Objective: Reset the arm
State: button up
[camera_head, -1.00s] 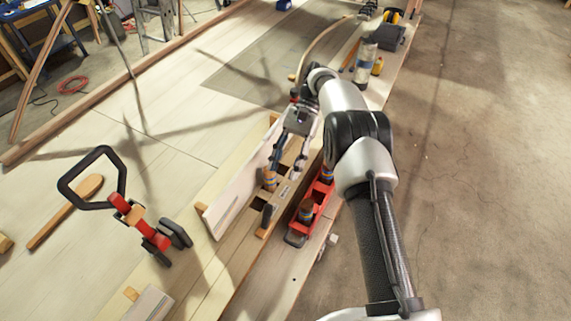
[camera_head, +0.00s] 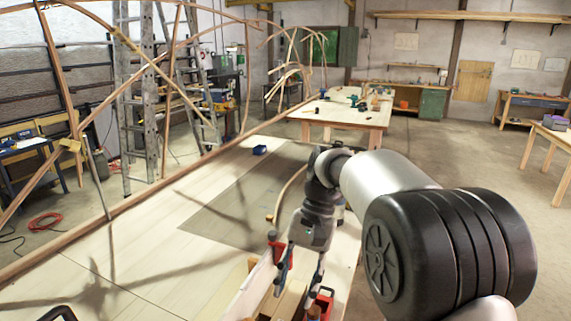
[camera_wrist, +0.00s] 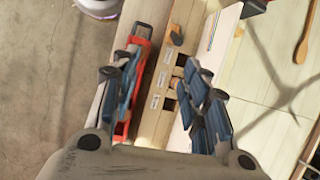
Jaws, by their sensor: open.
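My gripper (camera_head: 300,272) is open and points down over the near end of the workbench. In the wrist view its two blue-padded fingers (camera_wrist: 162,78) stand wide apart with nothing between them. Below them lies a wooden rack (camera_wrist: 172,65) with dark slots, beside a red tray (camera_wrist: 142,38) on the left and a pale upright board (camera_wrist: 215,45) on the right. In the head view the rack and tray are cut by the bottom edge and partly hidden by my gripper.
Bent laths (camera_head: 165,75) and a stepladder (camera_head: 140,110) stand at the left. A second table (camera_head: 345,115) stands beyond. Open concrete floor lies to the right.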

jog(key=s+d+r+n+t+h+b, duration=0.1)
jog(key=s+d+r+t, duration=0.1)
jog(key=s+d+r, duration=0.3)
jog(key=s+d+n+t+h, duration=0.1)
jog(key=s+d+t, duration=0.15)
jog(key=s, duration=0.45)
jog(key=s+d+f+t, duration=0.2)
jog(key=s, duration=0.3)
jog(key=s+d+f+n+t+h, duration=0.1)
jog(key=s+d+f+t, duration=0.1)
jog(key=s, duration=0.3)
jog(key=shift+s+d+f+b, duration=0.2)
jog(key=shift+s+f+b, duration=0.15)
jog(key=shift+s+f, duration=0.05)
